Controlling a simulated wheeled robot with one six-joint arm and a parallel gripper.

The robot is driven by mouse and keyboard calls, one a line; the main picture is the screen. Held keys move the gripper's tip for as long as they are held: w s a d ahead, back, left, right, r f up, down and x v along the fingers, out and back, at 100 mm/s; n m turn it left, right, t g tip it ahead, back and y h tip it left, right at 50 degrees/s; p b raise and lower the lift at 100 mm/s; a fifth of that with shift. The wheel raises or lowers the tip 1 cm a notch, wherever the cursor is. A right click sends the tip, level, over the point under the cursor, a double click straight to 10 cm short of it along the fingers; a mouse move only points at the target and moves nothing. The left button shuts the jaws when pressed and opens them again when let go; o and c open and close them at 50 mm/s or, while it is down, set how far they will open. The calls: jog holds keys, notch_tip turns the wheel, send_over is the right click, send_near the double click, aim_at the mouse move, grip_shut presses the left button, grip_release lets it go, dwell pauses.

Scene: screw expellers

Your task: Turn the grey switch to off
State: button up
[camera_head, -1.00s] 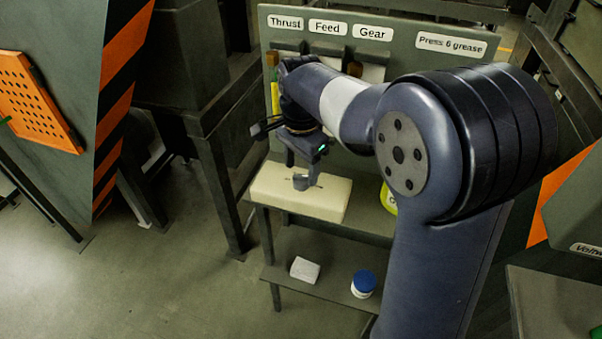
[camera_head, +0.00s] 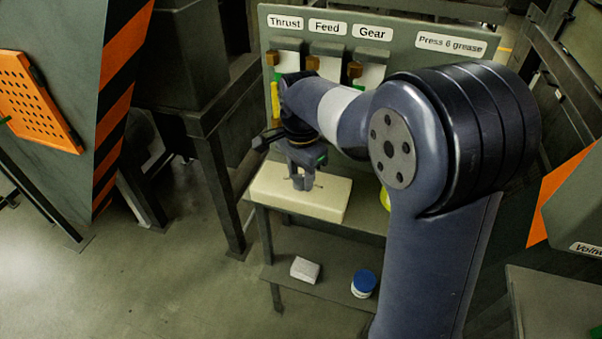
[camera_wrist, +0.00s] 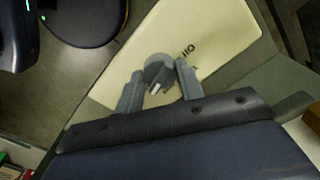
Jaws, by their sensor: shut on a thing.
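The grey switch (camera_wrist: 157,72) is a round knob with a pale mark on a cream box.
A yellow object (camera_head: 384,198) is right of the box. A white block (camera_head: 305,269) and a blue-lidded jar (camera_head: 364,283) are on the lower shelf.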

jog(key=shift+c, duration=0.9)
